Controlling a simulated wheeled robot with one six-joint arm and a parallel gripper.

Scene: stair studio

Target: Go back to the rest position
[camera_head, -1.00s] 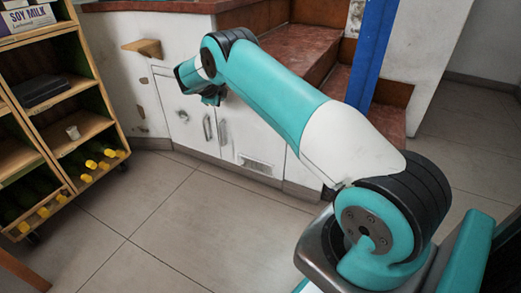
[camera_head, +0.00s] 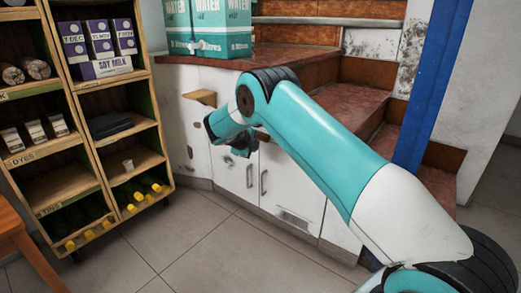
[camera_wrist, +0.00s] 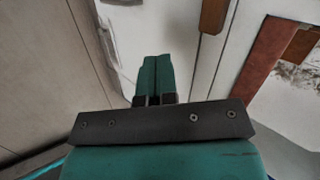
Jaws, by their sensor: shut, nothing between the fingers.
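My gripper (camera_head: 240,147) shows small and dark at the end of my arm in the head view, in front of the white cabinet under the red-brown counter. In the wrist view my gripper (camera_wrist: 155,75) has its two teal fingers pressed together, with nothing between them. My arm is stretched out from the lower right towards the cabinet, bent at the elbow. The gripper looks apart from the cabinet doors, but the exact gap cannot be told.
Water boxes (camera_head: 225,28) sit on the counter (camera_head: 300,57). Red-brown steps (camera_head: 355,103) and a blue post (camera_head: 432,85) are right. The tiled floor (camera_head: 200,250) is clear.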

